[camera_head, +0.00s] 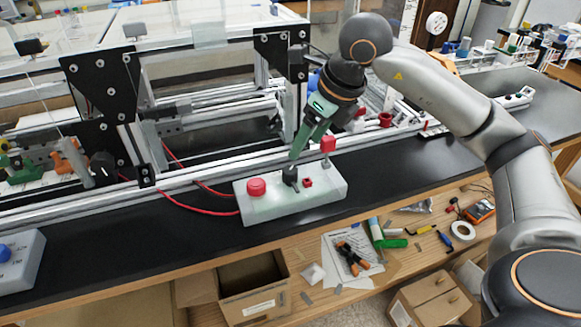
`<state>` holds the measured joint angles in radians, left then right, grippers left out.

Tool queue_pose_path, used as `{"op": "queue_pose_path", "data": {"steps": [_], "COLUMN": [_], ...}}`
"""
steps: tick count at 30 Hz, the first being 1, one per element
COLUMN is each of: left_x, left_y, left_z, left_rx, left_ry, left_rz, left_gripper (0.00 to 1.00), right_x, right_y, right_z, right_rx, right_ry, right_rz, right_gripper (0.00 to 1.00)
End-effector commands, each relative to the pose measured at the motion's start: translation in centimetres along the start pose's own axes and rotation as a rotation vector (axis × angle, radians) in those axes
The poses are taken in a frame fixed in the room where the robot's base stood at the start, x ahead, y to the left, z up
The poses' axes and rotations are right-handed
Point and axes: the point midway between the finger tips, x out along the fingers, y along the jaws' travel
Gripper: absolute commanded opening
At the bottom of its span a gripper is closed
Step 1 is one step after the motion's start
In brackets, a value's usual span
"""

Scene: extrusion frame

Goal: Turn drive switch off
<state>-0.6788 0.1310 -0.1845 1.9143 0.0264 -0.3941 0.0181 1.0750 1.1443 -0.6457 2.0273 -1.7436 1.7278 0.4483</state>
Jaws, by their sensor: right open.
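A pale grey control box (330,191) sits on the black bench top. It carries a round red button (257,187) at its left, a black part (290,176) near the middle and a small red switch (307,182) just right of that. No label is readable, so I cannot tell which is the drive switch or how it is set. My right gripper (293,158), with green fingers, points down at the black part from above. It is open, its tips close to that part; I cannot tell whether they touch. My left gripper is not in view.
The aluminium extrusion frame (200,180) with black plates runs behind the box. Red cables (195,208) lead to its left side. Another box with a blue button (5,253) stands far left.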

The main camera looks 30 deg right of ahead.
Motion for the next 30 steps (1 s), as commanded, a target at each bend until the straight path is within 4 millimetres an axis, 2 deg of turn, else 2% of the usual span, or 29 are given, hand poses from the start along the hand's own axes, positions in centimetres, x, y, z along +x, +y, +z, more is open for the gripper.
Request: {"op": "queue_pose_path", "data": {"steps": [3,9,15,20,27,30], "left_x": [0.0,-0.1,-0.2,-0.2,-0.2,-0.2], "left_y": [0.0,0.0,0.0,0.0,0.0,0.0], "left_z": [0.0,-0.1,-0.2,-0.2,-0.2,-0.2], "left_rx": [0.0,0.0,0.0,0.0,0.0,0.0], "left_ry": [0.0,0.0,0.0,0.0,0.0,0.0], "left_rz": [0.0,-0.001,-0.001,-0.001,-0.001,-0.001], "left_gripper": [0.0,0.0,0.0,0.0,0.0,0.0], "right_x": [2.6,6.6,9.3,10.1,10.2,10.2], "right_y": [0.1,0.1,0.1,0.1,0.1,0.1], "right_z": [-0.1,-0.1,0.0,0.0,0.0,0.0], "right_rx": [0.0,0.0,0.0,-0.002,-0.002,-0.002], "right_ry": [0.006,0.005,0.002,0.0,0.0,0.0], "right_rz": [0.003,0.005,0.005,0.004,0.004,0.004], "right_gripper": [0.71,0.71,0.71,0.71,0.71,0.62]}}
